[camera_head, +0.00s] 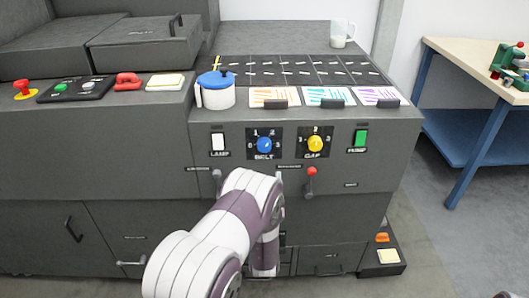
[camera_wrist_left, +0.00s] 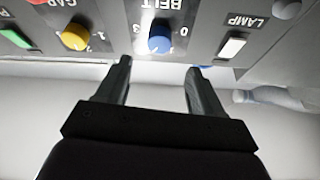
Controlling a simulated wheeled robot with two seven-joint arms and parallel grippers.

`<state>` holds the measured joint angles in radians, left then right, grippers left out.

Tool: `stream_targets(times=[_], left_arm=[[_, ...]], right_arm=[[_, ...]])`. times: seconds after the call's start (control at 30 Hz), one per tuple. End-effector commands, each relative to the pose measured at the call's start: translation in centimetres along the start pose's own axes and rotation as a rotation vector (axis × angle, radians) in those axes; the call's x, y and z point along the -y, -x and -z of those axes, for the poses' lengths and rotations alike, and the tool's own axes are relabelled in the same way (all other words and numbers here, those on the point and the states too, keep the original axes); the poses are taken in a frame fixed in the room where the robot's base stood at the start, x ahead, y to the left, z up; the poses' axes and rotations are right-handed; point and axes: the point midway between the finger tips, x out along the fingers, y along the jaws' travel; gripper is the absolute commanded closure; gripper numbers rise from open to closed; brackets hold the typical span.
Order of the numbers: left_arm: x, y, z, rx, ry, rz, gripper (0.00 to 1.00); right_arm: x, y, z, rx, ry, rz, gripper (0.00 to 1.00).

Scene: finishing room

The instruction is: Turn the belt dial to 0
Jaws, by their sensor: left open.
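The blue belt dial (camera_head: 264,144) is on the front panel above the word BELT, with numbers around it and 0 at its left. Its pointer is too small to read surely. In the left wrist view the panel is upside down, and the belt dial (camera_wrist_left: 160,39) shows just beyond the fingertips. My left gripper (camera_wrist_left: 158,66) is open and empty, its fingers apart and not touching the dial. In the head view my left arm rises below the dial and hides most of the gripper. My right gripper is not in view.
Beside the dial are the white lamp switch (camera_head: 218,142), the yellow gap dial (camera_head: 315,143) and a green switch (camera_head: 361,138). A red-knobbed lever (camera_head: 311,176) sits below the gap dial. A blue-lidded pot (camera_head: 215,92) stands on the ledge above.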

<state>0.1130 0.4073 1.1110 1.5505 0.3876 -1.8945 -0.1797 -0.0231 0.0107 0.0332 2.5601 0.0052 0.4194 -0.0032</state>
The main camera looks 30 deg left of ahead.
Motion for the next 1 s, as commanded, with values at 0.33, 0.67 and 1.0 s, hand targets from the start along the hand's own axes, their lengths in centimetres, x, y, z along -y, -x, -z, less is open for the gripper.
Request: stream_targets(times=[0.33,0.67,1.0], left_arm=[[0.0,-7.8,0.0,0.000,0.001,-0.001,0.33],[-0.1,-9.0,0.0,0.002,0.000,-0.003,0.33],[-0.1,-8.9,0.0,0.002,0.001,-0.003,0.89]], right_arm=[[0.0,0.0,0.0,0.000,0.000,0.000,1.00],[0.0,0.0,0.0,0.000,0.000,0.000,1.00],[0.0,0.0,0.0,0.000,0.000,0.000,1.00]])
